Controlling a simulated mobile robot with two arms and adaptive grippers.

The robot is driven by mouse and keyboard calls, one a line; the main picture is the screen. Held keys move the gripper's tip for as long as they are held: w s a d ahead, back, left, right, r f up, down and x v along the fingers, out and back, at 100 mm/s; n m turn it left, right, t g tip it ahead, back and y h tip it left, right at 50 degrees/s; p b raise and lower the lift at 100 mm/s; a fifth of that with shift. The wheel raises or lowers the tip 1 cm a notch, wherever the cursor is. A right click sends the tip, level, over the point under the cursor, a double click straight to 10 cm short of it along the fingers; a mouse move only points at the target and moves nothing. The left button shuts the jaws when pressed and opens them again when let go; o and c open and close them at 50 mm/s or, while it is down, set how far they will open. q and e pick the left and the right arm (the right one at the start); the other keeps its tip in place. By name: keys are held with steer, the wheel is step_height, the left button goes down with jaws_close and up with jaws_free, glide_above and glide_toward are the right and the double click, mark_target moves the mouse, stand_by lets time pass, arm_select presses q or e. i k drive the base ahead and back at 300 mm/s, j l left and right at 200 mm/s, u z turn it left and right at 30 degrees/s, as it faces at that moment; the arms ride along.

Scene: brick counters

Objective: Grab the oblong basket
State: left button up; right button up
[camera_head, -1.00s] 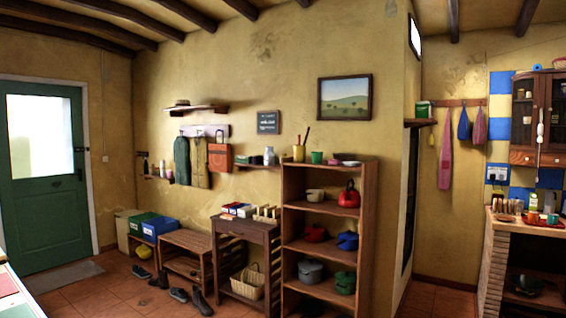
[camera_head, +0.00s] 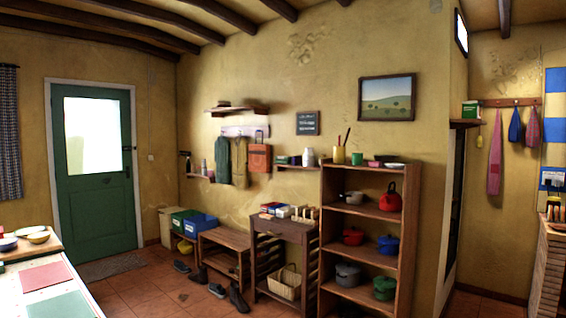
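A light woven basket (camera_head: 286,284) with a raised handle sits low in the small wooden side table (camera_head: 268,231), left of the tall shelf. It looks oblong. Part of it is close to the table's slatted side and leg. Neither of my grippers shows in the head view, so nothing is seen in contact with the basket.
The tall wooden shelf (camera_head: 330,240) with pots and a red kettle stands right of the basket. Shoes (camera_head: 238,298) lie on the tiled floor in front of a low bench (camera_head: 222,237). A counter with mats (camera_head: 50,308) is at the lower left. A green door (camera_head: 92,205) is at the left.

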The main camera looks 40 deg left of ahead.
mark_target(287, 284)
steer(key=u, duration=1.3)
steer(key=i+z, duration=0.45)
steer(key=i, duration=0.7)
steer(key=i+u, duration=0.3)
steer(key=i, duration=0.3)
steer(key=i+l+u, duration=0.1)
steer(key=i+u, duration=0.2)
steer(key=i, duration=0.3)
steer(key=i+l+u, duration=0.3)
steer(key=i, duration=0.3)
steer(key=i+j, duration=0.2)
steer(key=i, duration=0.3)
steer(key=i+j, duration=0.15)
steer(key=i, duration=0.35)
